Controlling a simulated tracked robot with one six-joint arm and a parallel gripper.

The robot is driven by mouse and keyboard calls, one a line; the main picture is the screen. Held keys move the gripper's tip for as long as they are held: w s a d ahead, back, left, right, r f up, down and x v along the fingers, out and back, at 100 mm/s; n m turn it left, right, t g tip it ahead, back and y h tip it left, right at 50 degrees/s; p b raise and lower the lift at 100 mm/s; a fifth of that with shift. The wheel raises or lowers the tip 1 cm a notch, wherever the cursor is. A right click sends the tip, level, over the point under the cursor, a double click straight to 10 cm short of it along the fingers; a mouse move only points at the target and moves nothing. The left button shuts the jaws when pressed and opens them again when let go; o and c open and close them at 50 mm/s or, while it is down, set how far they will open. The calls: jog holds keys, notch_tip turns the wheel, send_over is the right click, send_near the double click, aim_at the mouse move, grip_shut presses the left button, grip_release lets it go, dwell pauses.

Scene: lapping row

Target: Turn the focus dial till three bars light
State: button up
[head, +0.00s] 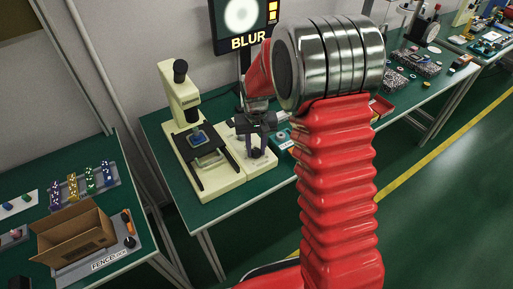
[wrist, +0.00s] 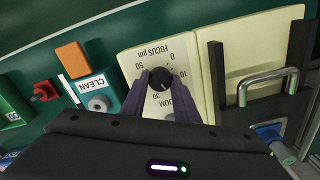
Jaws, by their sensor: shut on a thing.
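The black focus dial (wrist: 161,77) sits on a cream panel marked FOCUS µm, upside down in the wrist view, with a scale of 0, 10, 30 and 50. My gripper (wrist: 160,80) has its two purple fingers shut on the dial, one on each side. A light mark on the dial appears to face the lower side, near 30. In the head view my gripper (head: 257,150) is over the cream control box (head: 262,181) beside the microscope (head: 186,110). The screen (head: 240,20) reads BLUR with a whitish blurred disc. Two yellow bars show; its top is cut off.
A ZOOM label is partly hidden below the dial. A teal box marked CLEAN (wrist: 95,92) and an orange block (wrist: 72,58) stand left of the panel. A metal handle (wrist: 271,85) is to the right. A cardboard box (head: 75,236) is on the left bench.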

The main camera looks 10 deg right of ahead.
aim_at(256, 150)
jog(key=shift+m, duration=2.2)
jog(key=o, duration=1.1)
jog(key=shift+c, duration=0.2)
jog(key=shift+r, duration=0.1)
notch_tip(256, 150, up, 14)
jog(key=shift+f, duration=0.2)
jog(key=shift+w, duration=0.1)
